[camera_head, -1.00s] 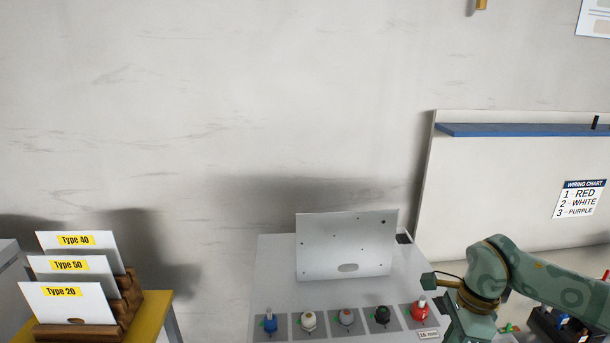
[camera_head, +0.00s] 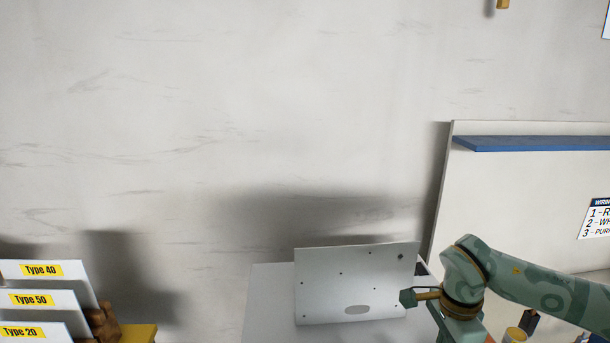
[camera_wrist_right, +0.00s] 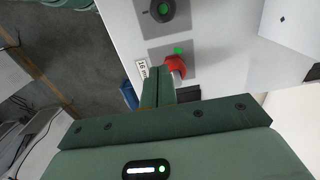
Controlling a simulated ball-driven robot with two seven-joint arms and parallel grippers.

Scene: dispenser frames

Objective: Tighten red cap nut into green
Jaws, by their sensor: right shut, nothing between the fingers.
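The red cap nut (camera_wrist_right: 176,66) sits on a grey square of the pale panel in the right wrist view. A small bright green mark (camera_wrist_right: 178,50) shows right beside it. My right gripper (camera_wrist_right: 159,71) is shut and empty, with its fingertips just left of the red cap nut. I cannot tell whether they touch it. In the head view my right arm comes in from the right, and its gripper and the cap nut are below the picture's edge. My left gripper is in neither view.
A dark round knob with a green centre (camera_wrist_right: 160,9) sits on the neighbouring square. A "16 mm" label (camera_wrist_right: 142,70) is beside the fingers. An upright metal plate (camera_head: 355,283) stands on the panel. Type cards (camera_head: 40,300) stand at far left.

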